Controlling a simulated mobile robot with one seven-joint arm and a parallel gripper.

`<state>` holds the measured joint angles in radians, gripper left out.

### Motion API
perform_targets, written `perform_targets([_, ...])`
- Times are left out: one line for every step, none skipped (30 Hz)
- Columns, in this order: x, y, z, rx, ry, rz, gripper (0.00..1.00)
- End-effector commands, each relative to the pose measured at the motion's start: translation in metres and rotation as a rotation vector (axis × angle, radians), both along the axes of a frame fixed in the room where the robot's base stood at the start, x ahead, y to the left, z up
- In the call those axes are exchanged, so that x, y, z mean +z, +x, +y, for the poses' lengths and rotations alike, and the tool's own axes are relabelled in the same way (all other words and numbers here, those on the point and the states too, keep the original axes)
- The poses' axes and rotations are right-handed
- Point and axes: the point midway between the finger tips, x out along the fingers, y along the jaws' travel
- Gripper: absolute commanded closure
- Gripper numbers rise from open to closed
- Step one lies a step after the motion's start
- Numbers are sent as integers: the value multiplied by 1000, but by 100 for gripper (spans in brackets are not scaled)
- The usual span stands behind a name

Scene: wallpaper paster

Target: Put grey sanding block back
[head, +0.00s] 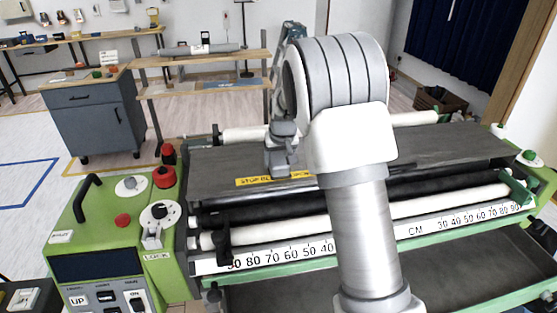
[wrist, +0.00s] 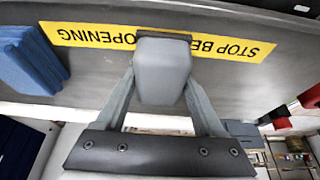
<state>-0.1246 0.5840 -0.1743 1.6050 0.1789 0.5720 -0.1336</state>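The grey sanding block (wrist: 162,72) is between the fingers of my gripper (wrist: 163,92) in the wrist view, with a dark strip along its far edge. The fingers press on its two sides. In the head view my gripper (head: 282,132) points down over the dark top of the paster machine (head: 226,160), and the block (head: 278,161) shows below it beside the yellow warning label (head: 258,181). I cannot tell whether the block touches the surface.
A blue block (wrist: 30,62) lies at the left in the wrist view, near the label. The green control panel (head: 100,215) with red knobs is at the left of the machine. A wooden shelf (head: 205,75) and a grey cabinet (head: 95,115) stand behind. My arm hides the machine's middle.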

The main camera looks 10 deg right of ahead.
Motion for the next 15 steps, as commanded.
perform_targets([0,0,0,0,0,0,21])
perform_targets([0,0,0,0,0,0,16])
perform_targets([0,0,0,0,0,0,9])
perform_targets([0,0,0,0,0,0,3])
perform_targets([0,0,0,0,0,1,0])
perform_targets([0,0,0,0,0,1,0])
perform_targets([0,0,0,0,0,1,0])
perform_targets([0,0,0,0,0,1,0])
perform_targets([0,0,0,0,0,1,0])
perform_targets([0,0,0,0,0,1,0])
perform_targets([0,0,0,0,0,0,0])
perform_targets([1,0,0,0,0,0,0])
perform_targets([1,0,0,1,0,1,0])
perform_targets([2,0,0,1,0,1,0])
perform_targets([4,-1,0,1,0,0,0])
